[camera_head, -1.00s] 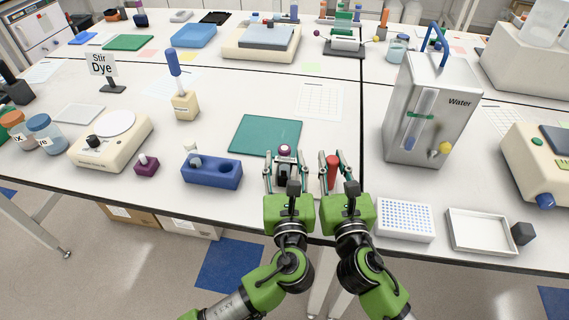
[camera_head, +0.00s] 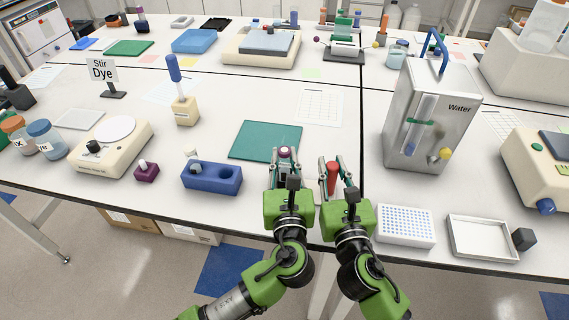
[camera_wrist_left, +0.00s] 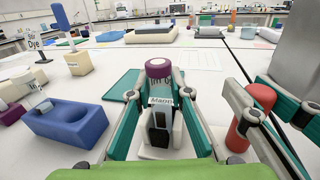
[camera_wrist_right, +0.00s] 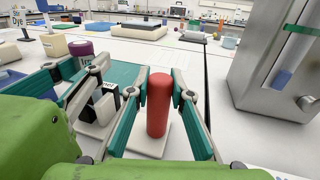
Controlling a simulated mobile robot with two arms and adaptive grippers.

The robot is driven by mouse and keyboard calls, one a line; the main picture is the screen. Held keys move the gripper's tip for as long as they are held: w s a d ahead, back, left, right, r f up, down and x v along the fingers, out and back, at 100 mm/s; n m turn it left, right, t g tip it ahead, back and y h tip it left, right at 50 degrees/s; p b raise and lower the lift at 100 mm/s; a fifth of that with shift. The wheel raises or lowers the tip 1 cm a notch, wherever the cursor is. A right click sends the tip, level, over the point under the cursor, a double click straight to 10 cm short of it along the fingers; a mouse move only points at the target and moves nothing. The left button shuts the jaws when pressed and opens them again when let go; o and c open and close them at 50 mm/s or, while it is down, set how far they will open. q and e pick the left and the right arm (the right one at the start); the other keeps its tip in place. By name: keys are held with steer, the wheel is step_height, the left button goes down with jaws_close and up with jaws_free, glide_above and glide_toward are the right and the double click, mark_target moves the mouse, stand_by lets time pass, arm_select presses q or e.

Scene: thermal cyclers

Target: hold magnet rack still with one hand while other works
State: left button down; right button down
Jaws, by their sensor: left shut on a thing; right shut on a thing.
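The magnet rack (camera_wrist_left: 159,124) is a small pale and black stand with a partly hidden label starting "Magn". A purple-capped tube (camera_wrist_left: 158,70) stands upright in it. In the head view the rack is at the front of the bench, below the green mat. My right gripper (camera_wrist_right: 160,90) is shut on an upright red cylinder (camera_wrist_right: 159,105) just right of the rack. The cylinder stands on a pale base (camera_wrist_right: 150,142); I cannot tell whether this joins the rack.
A blue block with wells (camera_head: 212,178) stands left of the grippers. The green mat (camera_head: 265,141) lies behind them. The steel water tank (camera_head: 428,115) stands to the right. A white rack with blue wells (camera_head: 406,226) and a white tray (camera_head: 482,237) lie at front right.

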arm_select(q)
step_height(320, 180, up, 9)
steer(key=shift+f, duration=0.1)
arm_select(e)
steer(key=c, duration=1.7)
jaws_free()
steer(key=shift+s, duration=0.1)
steer(key=s, duration=0.4)
steer(key=s+d, duration=0.1)
steer(key=s, duration=0.6)
steer(key=shift+s+d, duration=0.25)
steer(key=shift+s, duration=0.1)
arm_select(q)
steer(key=shift+s+f, duration=0.1)
arm_select(e)
steer(key=shift+s+f, duration=0.1)
